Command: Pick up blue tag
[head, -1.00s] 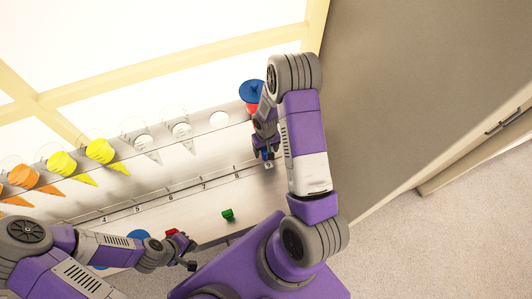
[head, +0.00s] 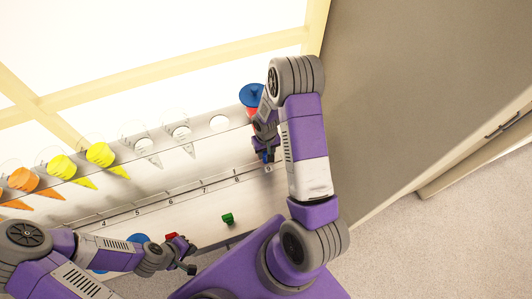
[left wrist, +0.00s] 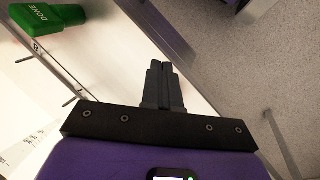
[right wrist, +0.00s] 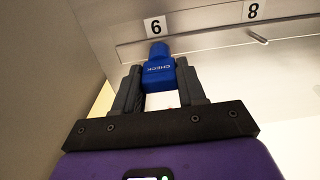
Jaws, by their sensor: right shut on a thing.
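The blue tag (right wrist: 160,68), lettered "CHECK", is between the fingers of my right gripper (right wrist: 162,88) in the right wrist view. The gripper is shut on it. In the head view my right gripper (head: 264,148) is at the shelf's right end, by number 9, with a bit of the blue tag (head: 267,157) showing below the fingers. My left gripper (head: 190,268) is low at the left, near the shelf's front edge. In the left wrist view its fingers (left wrist: 164,72) are together, with nothing seen between them.
A green tag (head: 228,218), lettered "DONE" in the left wrist view (left wrist: 45,18), lies on the numbered shelf (head: 190,215). A red tag (head: 171,235) is beside my left wrist. Orange and yellow cones (head: 100,153) hang in the rack. A blue-topped red object (head: 252,94) is behind my right gripper.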

